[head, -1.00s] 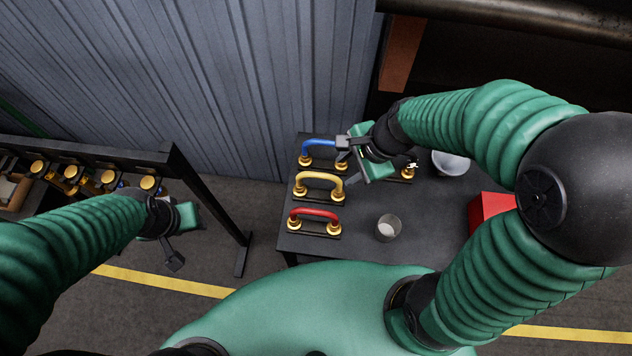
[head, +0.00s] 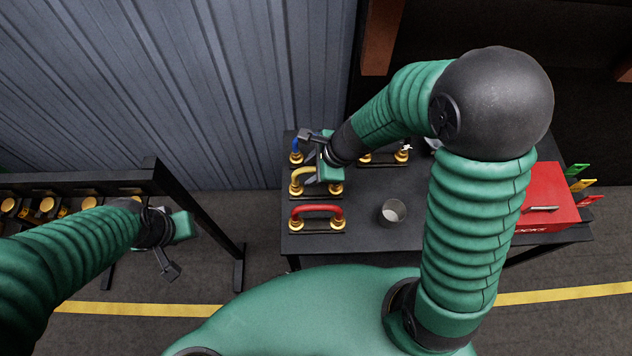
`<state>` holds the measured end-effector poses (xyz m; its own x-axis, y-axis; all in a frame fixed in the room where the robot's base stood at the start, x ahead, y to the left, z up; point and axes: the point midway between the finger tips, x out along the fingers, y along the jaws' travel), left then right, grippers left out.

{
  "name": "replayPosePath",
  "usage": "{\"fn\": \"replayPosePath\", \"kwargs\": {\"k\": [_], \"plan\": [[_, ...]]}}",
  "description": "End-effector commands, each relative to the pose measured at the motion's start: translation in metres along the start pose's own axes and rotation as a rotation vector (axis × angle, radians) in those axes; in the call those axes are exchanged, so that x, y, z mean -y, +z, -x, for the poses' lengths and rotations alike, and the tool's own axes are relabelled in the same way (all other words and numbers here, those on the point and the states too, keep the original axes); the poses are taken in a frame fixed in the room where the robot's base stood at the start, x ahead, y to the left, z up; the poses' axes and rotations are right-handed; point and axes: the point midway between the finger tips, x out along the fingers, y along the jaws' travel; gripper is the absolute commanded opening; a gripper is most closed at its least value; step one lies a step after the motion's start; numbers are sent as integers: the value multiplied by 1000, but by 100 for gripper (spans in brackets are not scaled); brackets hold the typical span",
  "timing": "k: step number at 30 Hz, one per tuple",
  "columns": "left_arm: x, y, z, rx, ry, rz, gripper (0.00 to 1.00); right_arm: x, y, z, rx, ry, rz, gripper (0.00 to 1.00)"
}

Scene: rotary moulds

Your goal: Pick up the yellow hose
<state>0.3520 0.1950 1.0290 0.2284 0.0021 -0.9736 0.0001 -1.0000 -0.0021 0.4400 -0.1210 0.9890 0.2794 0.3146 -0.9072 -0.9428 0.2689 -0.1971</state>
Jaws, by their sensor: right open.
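The yellow hose (head: 298,178) is an arched handle-like piece between two brass fittings on a black base, on the left part of the dark table. My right gripper (head: 313,172) is open, directly over the yellow hose, and covers its middle and right part. I cannot tell whether the fingers touch it. The blue hose (head: 296,146) lies behind and is mostly hidden by the gripper. The red hose (head: 316,209) is in front, in full view. My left gripper (head: 178,250) hangs over the floor at left, away from the hoses; its jaw opening is unclear.
The dark table (head: 350,234) also carries a grey cup (head: 393,212), a red box (head: 545,205) with coloured tags and another pair of brass fittings (head: 383,156). A black rack (head: 150,180) with brass fittings stands at left. A corrugated wall rises behind.

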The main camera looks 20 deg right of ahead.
Motion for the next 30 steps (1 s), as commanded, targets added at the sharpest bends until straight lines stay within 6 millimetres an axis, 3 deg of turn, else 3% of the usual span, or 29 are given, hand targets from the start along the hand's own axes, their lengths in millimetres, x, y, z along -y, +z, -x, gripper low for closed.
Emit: {"fn": "replayPosePath", "kwargs": {"k": [1,5,13,22,30], "plan": [[0,1,-5,0,0,1,40,0,-3,-13,1,5,-3,41],[0,3,-12,0,0,1,40,4,-9,-34,5,4,-6,41],[0,3,-12,0,0,0,40,6,-11,-35,9,2,-6,41],[0,3,-12,0,0,0,40,4,-3,-37,3,2,-1,1],[0,3,-12,0,0,0,40,4,-6,-37,8,7,-2,0]]}}
